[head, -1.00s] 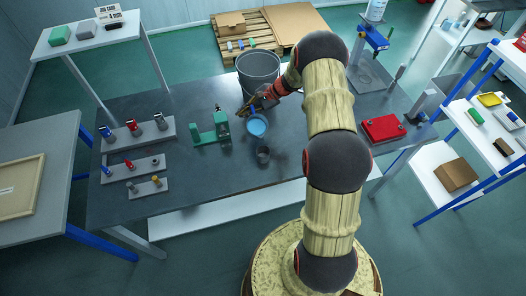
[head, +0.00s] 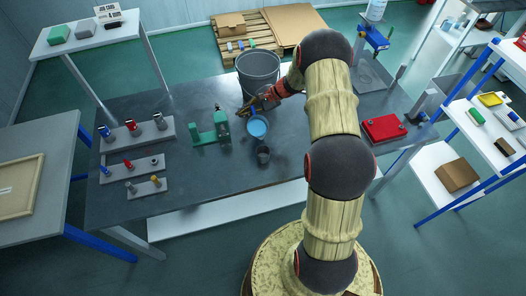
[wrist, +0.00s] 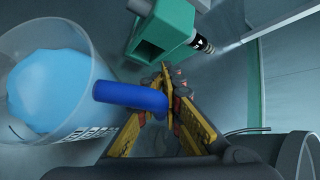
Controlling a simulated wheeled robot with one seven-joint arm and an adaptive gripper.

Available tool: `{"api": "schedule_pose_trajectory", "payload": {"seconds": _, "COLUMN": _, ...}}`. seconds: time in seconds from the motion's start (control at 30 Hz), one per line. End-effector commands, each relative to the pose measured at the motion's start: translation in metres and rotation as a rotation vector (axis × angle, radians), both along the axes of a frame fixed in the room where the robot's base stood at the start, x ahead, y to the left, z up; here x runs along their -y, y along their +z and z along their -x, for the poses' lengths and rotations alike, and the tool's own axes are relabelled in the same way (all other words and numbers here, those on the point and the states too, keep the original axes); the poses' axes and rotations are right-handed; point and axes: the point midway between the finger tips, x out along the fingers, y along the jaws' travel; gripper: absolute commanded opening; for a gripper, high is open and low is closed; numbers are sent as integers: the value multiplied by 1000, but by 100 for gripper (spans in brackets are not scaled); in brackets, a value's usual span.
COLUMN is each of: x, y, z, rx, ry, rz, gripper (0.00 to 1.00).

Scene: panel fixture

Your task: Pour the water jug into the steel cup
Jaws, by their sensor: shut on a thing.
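The water jug (head: 257,127) is a clear vessel with light blue water in it and a blue handle. In the wrist view the jug (wrist: 50,85) fills the left side, with its handle (wrist: 130,96) reaching to my gripper (wrist: 165,100). My gripper, with yellow fingers, is shut on the handle; it also shows in the head view (head: 247,109). The steel cup (head: 263,154) is a small dark grey cup on the table, just nearer to me than the jug and apart from it in the picture. The cup is not seen in the wrist view. I cannot tell any slight tilt of the jug.
A green fixture (head: 211,133) stands just left of the jug. A large grey bin (head: 258,72) stands behind my gripper. Racks with several small cylinders (head: 138,134) are on the left, and a red box (head: 383,128) on the right. The table front is clear left of the cup.

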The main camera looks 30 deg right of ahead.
Motion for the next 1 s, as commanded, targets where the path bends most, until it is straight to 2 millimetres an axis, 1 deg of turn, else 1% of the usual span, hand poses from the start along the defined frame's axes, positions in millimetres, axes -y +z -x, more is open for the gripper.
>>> {"api": "schedule_pose_trajectory", "payload": {"seconds": 1.0, "x": -1, "y": 6, "z": 5, "rx": 62, "ry": -2, "rz": 16, "gripper": 0}}
